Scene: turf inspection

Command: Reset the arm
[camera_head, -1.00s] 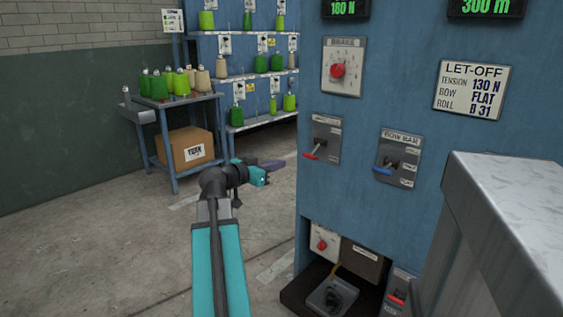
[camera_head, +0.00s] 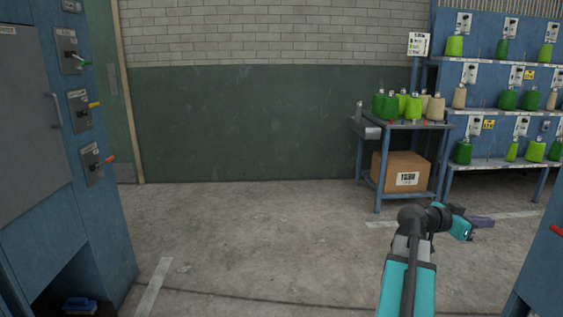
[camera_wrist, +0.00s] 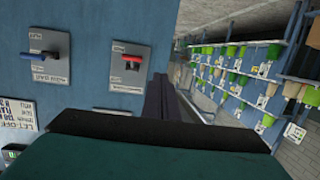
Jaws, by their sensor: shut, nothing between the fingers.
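My arm reaches forward at the lower right of the head view. My gripper (camera_head: 484,222) points to the right there, in front of the yarn table, and is shut with nothing held. In the wrist view my gripper (camera_wrist: 168,98) shows as two dark fingers side by side, beyond the dark edge of my wrist. The wrist picture is turned over. It shows a blue panel (camera_wrist: 90,80) with a blue-handled lever (camera_wrist: 45,57) and a red-handled lever (camera_wrist: 132,62), both apart from the fingers.
A metal table (camera_head: 398,125) with yarn cones and a box (camera_head: 401,172) stands back right, beside a blue yarn rack (camera_head: 500,78). A blue cabinet (camera_head: 110,240) with several levers stands left. Another blue panel edge (camera_head: 541,255) is lower right. The middle floor (camera_head: 250,225) is clear.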

